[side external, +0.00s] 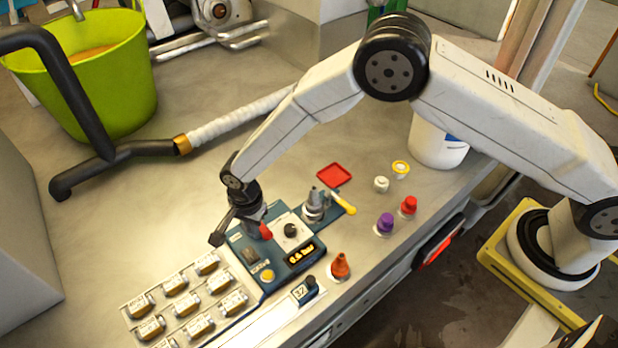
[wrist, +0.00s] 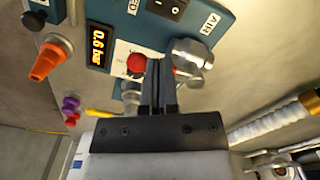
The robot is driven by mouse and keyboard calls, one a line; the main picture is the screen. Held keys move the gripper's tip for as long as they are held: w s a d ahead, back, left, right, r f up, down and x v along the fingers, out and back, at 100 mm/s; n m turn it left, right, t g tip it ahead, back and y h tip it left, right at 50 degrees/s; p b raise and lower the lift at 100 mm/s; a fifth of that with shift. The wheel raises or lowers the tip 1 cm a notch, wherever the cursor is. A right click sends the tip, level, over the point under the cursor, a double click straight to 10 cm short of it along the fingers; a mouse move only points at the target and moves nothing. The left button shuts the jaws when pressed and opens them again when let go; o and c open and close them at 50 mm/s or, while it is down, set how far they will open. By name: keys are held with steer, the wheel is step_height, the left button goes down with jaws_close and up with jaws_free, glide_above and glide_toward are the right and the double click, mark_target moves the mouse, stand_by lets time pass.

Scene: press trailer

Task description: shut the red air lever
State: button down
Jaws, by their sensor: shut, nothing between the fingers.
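The blue control panel (side external: 243,248) shows an orange pressure readout (side external: 300,254). The air lever's red end (side external: 265,231) shows beside my gripper (side external: 249,214) in the side view. In the wrist view its red rounded end (wrist: 136,63) is left of my fingers (wrist: 158,67), and a bit of red shows to their right, by the silver valve body (wrist: 190,56) below the AIR label (wrist: 210,24). My fingers are shut, empty, and cover the lever's middle. I cannot tell whether they touch it.
A black knob (side external: 290,230), a metal fitting with a yellow handle (side external: 342,203) and an orange cone nozzle (side external: 340,266) are close to the panel. Purple (side external: 385,223) and red (side external: 408,206) caps stand right. Several labelled blocks (side external: 176,284) lie left. A white hose (side external: 235,120) runs behind.

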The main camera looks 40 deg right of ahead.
mark_target(265, 230)
stand_by(0.3)
steer(key=shift+f, duration=1.1)
steer(key=shift+s+d, duration=0.25)
steer(key=shift+d, duration=0.95)
steer(key=shift+d, duration=0.15)
steer(key=shift+w+d, duration=0.2)
steer(key=shift+d, duration=0.85)
